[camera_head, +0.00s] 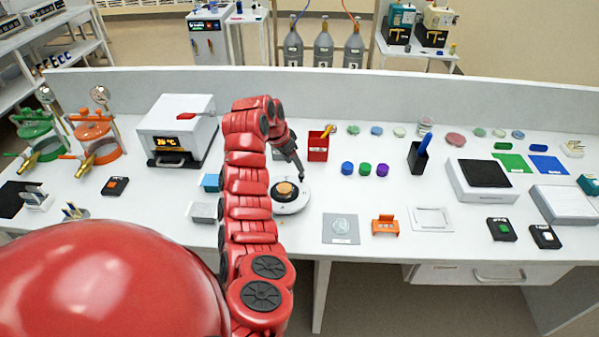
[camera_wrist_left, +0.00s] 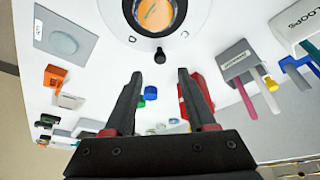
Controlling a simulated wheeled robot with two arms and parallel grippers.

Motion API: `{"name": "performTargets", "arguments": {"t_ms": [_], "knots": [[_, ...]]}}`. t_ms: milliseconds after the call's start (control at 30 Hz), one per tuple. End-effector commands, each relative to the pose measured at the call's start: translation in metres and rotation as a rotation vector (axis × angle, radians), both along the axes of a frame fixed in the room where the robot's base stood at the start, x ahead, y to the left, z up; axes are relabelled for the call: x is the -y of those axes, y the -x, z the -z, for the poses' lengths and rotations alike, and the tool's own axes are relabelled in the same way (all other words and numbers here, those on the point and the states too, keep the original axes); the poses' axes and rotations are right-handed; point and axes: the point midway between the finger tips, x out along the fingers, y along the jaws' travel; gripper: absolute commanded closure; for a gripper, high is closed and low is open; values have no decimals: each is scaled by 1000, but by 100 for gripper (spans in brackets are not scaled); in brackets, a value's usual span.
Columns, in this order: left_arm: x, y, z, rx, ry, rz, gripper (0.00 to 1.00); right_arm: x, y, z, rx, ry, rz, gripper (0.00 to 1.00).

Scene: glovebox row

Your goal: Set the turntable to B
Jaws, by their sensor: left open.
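The turntable (camera_head: 289,205) is a round white disc with an orange centre on the bench, partly beside my red left arm. In the left wrist view the turntable (camera_wrist_left: 205,15) fills the top, with its orange centre (camera_wrist_left: 158,14) in a dark ring. A small black knob (camera_wrist_left: 160,56) stands at its near rim. My left gripper (camera_wrist_left: 160,72) is open and empty, with the knob just beyond and between its fingertips. It is apart from the knob as far as I can tell. In the head view the left gripper (camera_head: 302,176) points down at the turntable's far right edge.
A red pen box (camera_head: 318,153) stands behind the turntable. Blue, green and purple caps (camera_head: 364,169) lie to its right. A grey card (camera_head: 341,229) and an orange holder (camera_head: 385,225) lie in front to the right. Blue and grey blocks (camera_head: 204,212) sit left of my arm.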

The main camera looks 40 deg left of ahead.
Motion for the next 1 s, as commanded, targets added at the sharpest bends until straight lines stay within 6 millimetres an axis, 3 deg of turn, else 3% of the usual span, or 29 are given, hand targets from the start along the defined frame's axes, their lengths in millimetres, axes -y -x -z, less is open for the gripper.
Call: {"name": "performTargets", "arguments": {"t_ms": [100, 333, 733, 767, 1000], "knots": [[3, -9, 21, -6, 6, -1, 44, 0, 0, -17, 0, 0, 0, 52], [5, -21, 50, 0, 4, -3, 44, 0, 0, -25, 0, 0, 0, 52], [6, -24, 60, -1, 0, 0, 44, 0, 0, -26, 0, 0, 0, 52], [6, -24, 60, -1, 0, 0, 45, 0, 0, -26, 0, 0, 0, 52], [6, -24, 60, 0, 0, -1, 89, 0, 0, -26, 0, 0, 0, 52]]}}
